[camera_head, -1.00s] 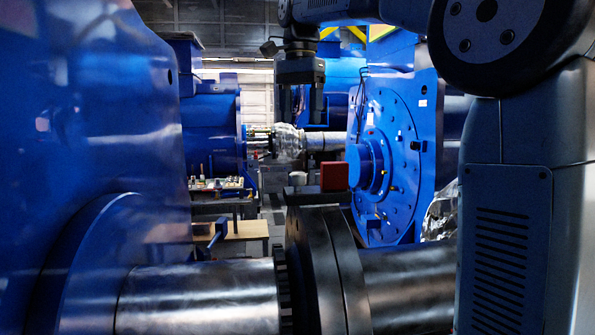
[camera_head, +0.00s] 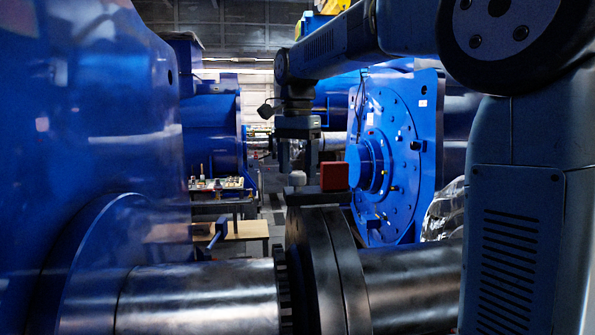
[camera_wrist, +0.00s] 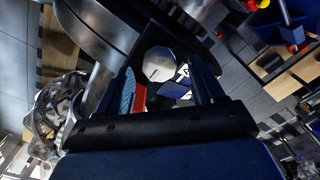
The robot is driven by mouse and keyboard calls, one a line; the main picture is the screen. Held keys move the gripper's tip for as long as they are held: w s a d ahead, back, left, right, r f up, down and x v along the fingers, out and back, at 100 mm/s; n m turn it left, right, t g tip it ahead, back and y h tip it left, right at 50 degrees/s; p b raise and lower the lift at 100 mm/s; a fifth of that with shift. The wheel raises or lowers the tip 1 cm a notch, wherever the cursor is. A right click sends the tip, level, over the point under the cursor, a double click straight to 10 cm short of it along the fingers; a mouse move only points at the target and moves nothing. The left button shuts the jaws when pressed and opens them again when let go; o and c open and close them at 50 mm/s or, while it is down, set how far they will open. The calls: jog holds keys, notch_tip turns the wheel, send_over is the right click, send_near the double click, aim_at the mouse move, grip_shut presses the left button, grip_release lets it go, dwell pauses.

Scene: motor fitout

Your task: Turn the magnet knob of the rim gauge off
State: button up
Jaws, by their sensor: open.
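The rim gauge sits on top of the dark coupling rim. Its pale knob (camera_head: 298,178) stands left of a red block (camera_head: 334,177), on a dark base (camera_head: 318,197). My gripper (camera_head: 297,163) points down just above the knob, open and empty. In the wrist view the knob (camera_wrist: 158,64) is a pale, many-sided cap lying between my open fingers (camera_wrist: 167,80). I cannot tell whether either finger touches it. Part of the red block (camera_wrist: 139,98) shows beside the left finger. The knob's setting is not readable.
The dark coupling disc (camera_head: 318,265) and steel shaft (camera_head: 200,298) lie below. A large blue housing (camera_head: 105,120) fills the left, and a blue motor face (camera_head: 395,150) stands behind at right. A wooden bench (camera_head: 240,231) is farther back.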

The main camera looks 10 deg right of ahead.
jog(key=shift+f, duration=0.85)
jog(key=c, duration=1.1)
